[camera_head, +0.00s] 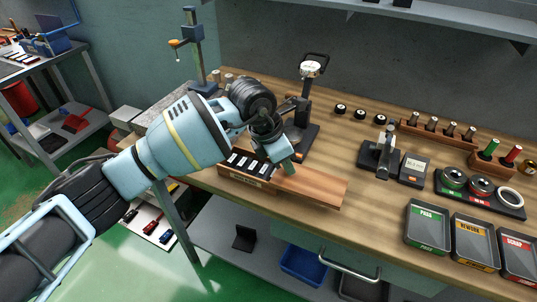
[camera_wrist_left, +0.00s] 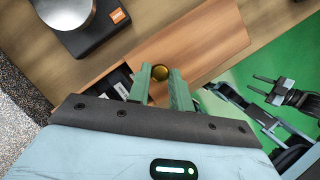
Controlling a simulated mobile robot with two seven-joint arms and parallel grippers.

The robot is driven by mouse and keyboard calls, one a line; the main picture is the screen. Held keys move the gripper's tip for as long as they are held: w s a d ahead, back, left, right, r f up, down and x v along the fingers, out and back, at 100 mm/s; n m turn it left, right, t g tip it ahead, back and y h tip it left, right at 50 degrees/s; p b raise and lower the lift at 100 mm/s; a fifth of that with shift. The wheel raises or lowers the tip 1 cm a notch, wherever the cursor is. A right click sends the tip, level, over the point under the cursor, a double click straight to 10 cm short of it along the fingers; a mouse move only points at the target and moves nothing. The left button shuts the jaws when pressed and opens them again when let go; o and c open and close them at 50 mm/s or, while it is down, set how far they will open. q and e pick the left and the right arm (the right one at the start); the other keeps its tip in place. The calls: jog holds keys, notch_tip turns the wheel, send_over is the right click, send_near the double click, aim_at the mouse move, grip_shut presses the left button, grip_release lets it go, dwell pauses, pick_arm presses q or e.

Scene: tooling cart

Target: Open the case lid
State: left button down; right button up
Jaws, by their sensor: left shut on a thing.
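The wooden case (camera_head: 232,176) stands near the front edge of the workbench, with a row of dark and pale pieces showing in its uncovered left part. Its flat reddish-brown lid (camera_head: 322,191) lies off to the right of those pieces, leaving the case partly open. My left gripper (camera_head: 288,168) is at the lid's left part.
A dark stand with a dial gauge (camera_head: 311,69) rises just behind the case. Right of the lid are a small dark device (camera_head: 379,158), a black box (camera_head: 414,169) and labelled trays (camera_head: 428,226). Bare bench top lies between the lid and these.

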pick_arm(q)
jog(key=shift+s+d, duration=0.1)
jog(key=shift+d, duration=0.2)
pick_arm(e)
jog(key=shift+s+d+f, duration=0.1)
jog(key=shift+s+f, duration=0.05)
jog(key=shift+s, duration=0.2)
pick_arm(q)
jog(key=c, duration=1.3)
grip_release()
jog(key=shift+o, duration=0.2)
jog(key=shift+r, duration=0.25)
jog(key=v, duration=0.7)
jog(key=shift+a, duration=0.15)
pick_arm(e)
jog(key=shift+w, duration=0.2)
